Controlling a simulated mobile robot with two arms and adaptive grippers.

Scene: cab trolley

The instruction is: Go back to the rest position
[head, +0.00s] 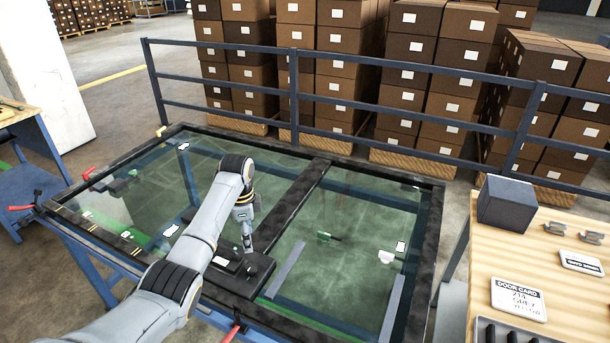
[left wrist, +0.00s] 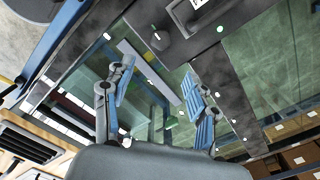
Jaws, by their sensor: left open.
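My left arm reaches across the framed glass panel from the lower left. Its gripper (head: 249,248) points down beside the dark block (head: 262,278) on the near side of the frame. In the left wrist view the two blue-padded fingers (left wrist: 160,98) are spread apart with nothing between them. That view also shows a dark knob (left wrist: 158,43) and a framed white plate (left wrist: 203,10) beyond the fingertips. Whether the gripper touches the block is hard to tell in the head view. My right gripper is in neither view.
The glass panel has a dark frame (head: 320,170) on a blue trolley. A blue railing (head: 380,62) and stacked boxes (head: 345,75) stand behind. At right a wooden table (head: 460,300) bears a dark grey box (head: 507,203) and a door card (head: 518,299). A blue bench (head: 28,185) stands at left.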

